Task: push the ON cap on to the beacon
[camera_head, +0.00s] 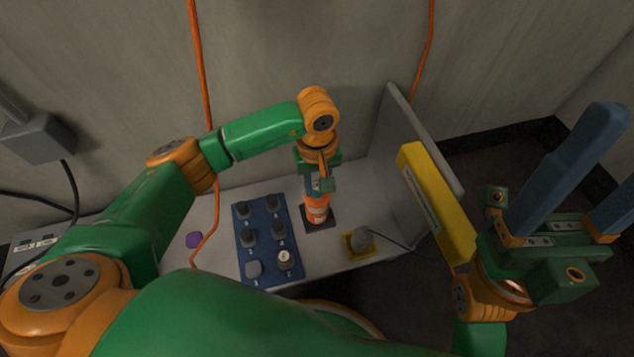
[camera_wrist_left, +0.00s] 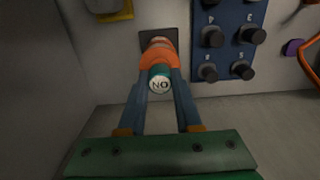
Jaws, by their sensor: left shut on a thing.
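The beacon (camera_head: 316,212) is an orange cylinder with a pale band, upright on a dark square base (camera_head: 320,225) on the grey bench. In the left wrist view the beacon (camera_wrist_left: 158,56) is partly hidden behind the cap. The ON cap (camera_wrist_left: 159,84) has a teal side and a pale round face whose letters appear upside down. My left gripper (camera_head: 318,186) points down over the beacon. In the left wrist view its blue fingers (camera_wrist_left: 158,90) are shut on the cap, in line with the beacon. I cannot tell whether a gap remains between them. My right gripper (camera_head: 620,150) is open and empty.
A blue panel (camera_head: 262,232) with several dark knobs lies left of the beacon. A yellow-based grey knob (camera_head: 360,240) with a cable is at right. A grey upright board (camera_head: 395,120) and yellow bar (camera_head: 430,200) bound the right side. A purple piece (camera_head: 194,240) lies left.

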